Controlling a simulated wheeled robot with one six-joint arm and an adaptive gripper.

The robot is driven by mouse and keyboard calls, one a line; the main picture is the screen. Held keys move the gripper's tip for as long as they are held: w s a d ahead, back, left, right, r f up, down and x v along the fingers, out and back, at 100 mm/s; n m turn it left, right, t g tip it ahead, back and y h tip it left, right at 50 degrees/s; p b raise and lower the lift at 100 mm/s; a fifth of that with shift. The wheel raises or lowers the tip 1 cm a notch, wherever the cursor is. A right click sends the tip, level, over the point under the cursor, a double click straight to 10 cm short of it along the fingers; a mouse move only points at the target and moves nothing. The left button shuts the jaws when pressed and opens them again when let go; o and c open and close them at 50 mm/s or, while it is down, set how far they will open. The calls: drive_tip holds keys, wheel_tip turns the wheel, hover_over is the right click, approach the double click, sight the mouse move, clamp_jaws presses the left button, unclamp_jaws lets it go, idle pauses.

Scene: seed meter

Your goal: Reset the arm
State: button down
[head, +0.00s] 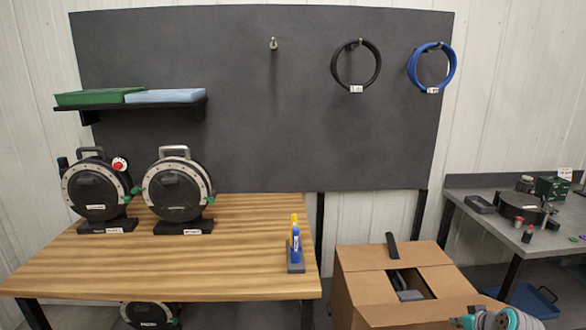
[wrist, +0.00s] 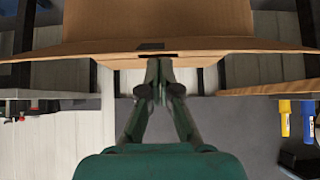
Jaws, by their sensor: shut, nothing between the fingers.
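My gripper (wrist: 158,82) is in the wrist view, its two dark green fingers together at the tips with nothing between them. Its tips point toward the edge of a cardboard box (wrist: 160,20), which fills the top of that view; I cannot tell whether they touch it. Part of my arm (head: 492,319) shows at the bottom right of the head view, in front of the cardboard box (head: 360,285). My gripper's fingers cannot be made out in the head view.
The box top has an opening with something dark inside. A wooden table (head: 200,265) at left holds two round reels (head: 95,190) and a holder (head: 296,267) with yellow and blue markers. Black (head: 338,70) and blue (head: 452,70) coils hang on the board. A grey bench (head: 475,215) stands right.

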drive_tip(key=s+a+f+m+t+h, duration=0.1)
drive_tip(key=s+a+f, duration=1.1)
drive_tip(key=f, duration=0.1)
drive_tip(key=s+a+f+t, duration=0.15)
drive_tip(key=s+a, duration=0.25)
drive_tip(key=s, duration=0.4)
drive_tip(key=s+a+f, duration=0.2)
drive_tip(key=s+a, duration=0.3)
drive_tip(key=s, duration=0.3)
drive_tip(key=s+a+r+t, duration=0.1)
drive_tip(key=s+a+r, duration=0.2)
drive_tip(key=s, duration=0.5)
drive_tip(key=s+a+r+t, duration=0.1)
drive_tip(key=s+a+r, duration=0.15)
drive_tip(key=s, duration=0.45)
drive_tip(key=s+a+r+t, duration=0.1)
drive_tip(key=s+a+r, duration=0.1)
drive_tip(key=s+r, duration=1)
wheel_tip(320, 180, up, 3)
drive_tip(key=shift+s+a+f+n+y, duration=0.2)
drive_tip(key=shift+s+n+y, duration=0.1)
drive_tip(key=shift+s, duration=0.1)
drive_tip(key=shift+t, duration=0.35)
